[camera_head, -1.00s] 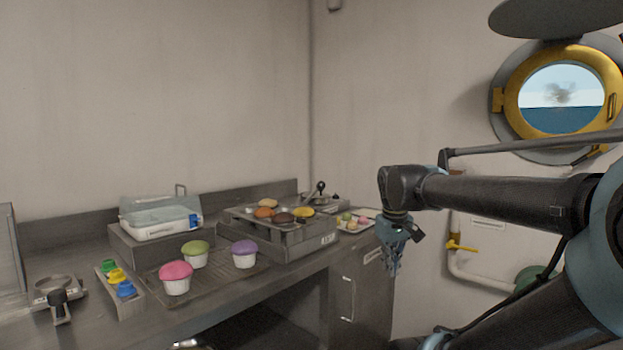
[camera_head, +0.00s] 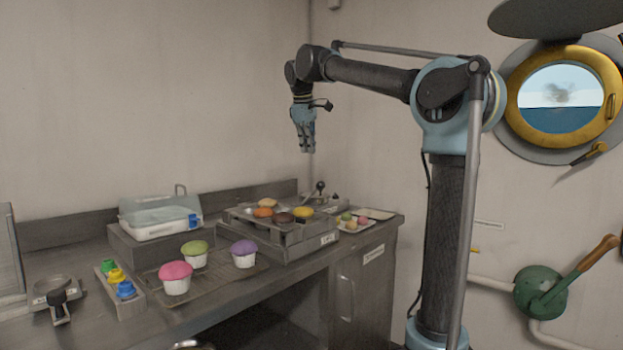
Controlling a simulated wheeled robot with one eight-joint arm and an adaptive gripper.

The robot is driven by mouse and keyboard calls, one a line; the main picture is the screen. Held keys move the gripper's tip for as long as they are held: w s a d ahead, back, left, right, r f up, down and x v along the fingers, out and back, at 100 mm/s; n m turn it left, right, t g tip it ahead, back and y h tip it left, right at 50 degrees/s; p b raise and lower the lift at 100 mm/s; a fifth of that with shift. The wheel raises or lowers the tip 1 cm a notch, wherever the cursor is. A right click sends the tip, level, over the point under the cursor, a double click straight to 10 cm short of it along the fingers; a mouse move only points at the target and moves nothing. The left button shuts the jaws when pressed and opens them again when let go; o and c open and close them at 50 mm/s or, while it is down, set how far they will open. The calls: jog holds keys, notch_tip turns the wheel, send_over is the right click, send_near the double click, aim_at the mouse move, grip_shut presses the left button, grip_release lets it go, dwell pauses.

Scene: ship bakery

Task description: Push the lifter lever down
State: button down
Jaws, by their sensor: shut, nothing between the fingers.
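The lifter lever (camera_head: 318,187) has a dark round knob and stands tilted up at the back right of the muffin pan unit. The unit, a metal box with a label (camera_head: 322,239) on its front, carries a pan with several brown and orange muffins (camera_head: 303,211). My gripper (camera_head: 306,150) hangs pointing down, shut and empty. In the picture it is above the lever knob and apart from it. The lever's base is partly hidden behind the pan.
Three cupcakes, pink (camera_head: 175,277), green (camera_head: 194,254) and purple (camera_head: 243,254), stand on a rack in front. A clear-lidded box (camera_head: 160,215) stands at the left. A tray with small pastries (camera_head: 352,221) lies to the right. The air around my gripper is clear.

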jog(key=a, duration=0.1)
jog(key=w+a+r, duration=0.1)
jog(key=shift+a+r+n, duration=0.3)
jog(key=shift+a+n, duration=0.1)
jog(key=d+x, duration=0.2)
jog(key=x, duration=1.1)
jog(key=shift+s+d, duration=0.35)
jog(key=shift+s, duration=0.05)
jog(key=shift+s+a, duration=0.1)
